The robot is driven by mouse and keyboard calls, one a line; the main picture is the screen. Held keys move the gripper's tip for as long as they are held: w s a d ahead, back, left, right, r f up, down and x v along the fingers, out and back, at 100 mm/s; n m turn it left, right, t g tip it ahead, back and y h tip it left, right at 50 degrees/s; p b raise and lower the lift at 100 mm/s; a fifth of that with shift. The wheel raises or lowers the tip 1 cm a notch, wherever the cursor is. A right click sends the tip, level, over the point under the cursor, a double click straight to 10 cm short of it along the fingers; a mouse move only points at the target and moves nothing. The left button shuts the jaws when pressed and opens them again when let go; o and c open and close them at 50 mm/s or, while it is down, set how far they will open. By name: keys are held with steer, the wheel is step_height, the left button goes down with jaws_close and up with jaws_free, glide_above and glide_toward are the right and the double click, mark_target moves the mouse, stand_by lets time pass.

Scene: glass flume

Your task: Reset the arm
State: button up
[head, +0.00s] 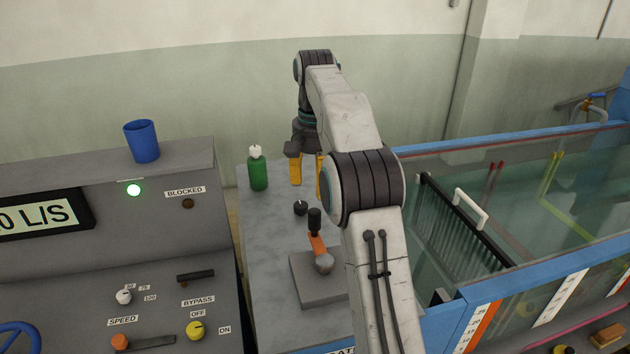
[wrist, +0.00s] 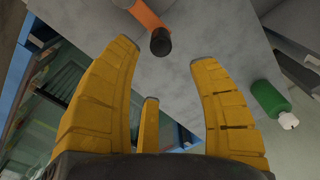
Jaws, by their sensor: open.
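My gripper (head: 307,172) has yellow fingers and hangs over the grey bench top, right of the green bottle in the head view. In the wrist view my gripper (wrist: 165,85) has its fingers spread wide, with nothing between them. My arm reaches up and forward, then bends down at the wrist. Part of the right finger is hidden behind my arm in the head view.
A blue cup (head: 142,141) stands on the console (head: 60,190). The glass flume (head: 530,190) lies right.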

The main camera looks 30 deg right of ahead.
stand_by(0.3)
steer(key=shift+s+a+r, duration=0.25)
steer(key=shift+s+r, duration=0.05)
steer(key=s+a+n+t+b, duration=0.1)
steer(key=s+a+n+t, duration=0.3)
steer(key=s, duration=0.6)
steer(key=s+a+n+g, duration=0.15)
steer(key=s+a, duration=0.35)
steer(key=s, duration=0.5)
steer(key=s+a+f+n+t, duration=0.2)
steer(key=s+f, duration=0.5)
steer(key=s, duration=0.1)
steer(key=shift+s+f, duration=0.25)
steer(key=shift+s, duration=0.05)
steer(key=shift+n, duration=0.25)
stand_by(2.5)
